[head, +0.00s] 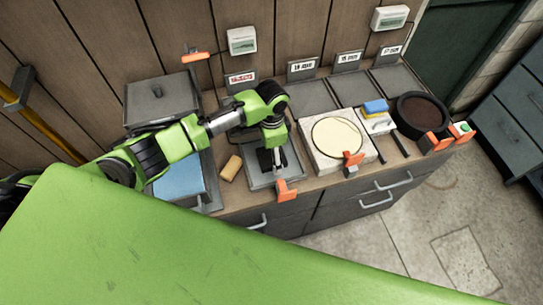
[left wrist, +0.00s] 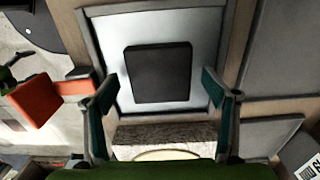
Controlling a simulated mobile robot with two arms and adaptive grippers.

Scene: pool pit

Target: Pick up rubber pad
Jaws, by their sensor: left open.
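The rubber pad (left wrist: 159,72) is a dark, flat square. In the left wrist view it lies on the pale floor of a shallow grey-rimmed tray (left wrist: 115,45), with bare floor around it. In the head view the tray (head: 258,181) stands on the counter, and my gripper covers most of the pad's place. My left gripper (head: 271,158) is above the tray, pointing down. In the left wrist view its two fingers (left wrist: 162,105) are spread wide, one on each side of the pad's near end, with nothing between them. My right gripper is in neither view.
A tan block (head: 230,168) lies left of the tray. Right of it are a pale block with a cream disc (head: 337,138), a blue-and-yellow sponge (head: 375,107) and a dark round pan (head: 423,111). An orange marker (head: 286,191) is at the tray's front corner.

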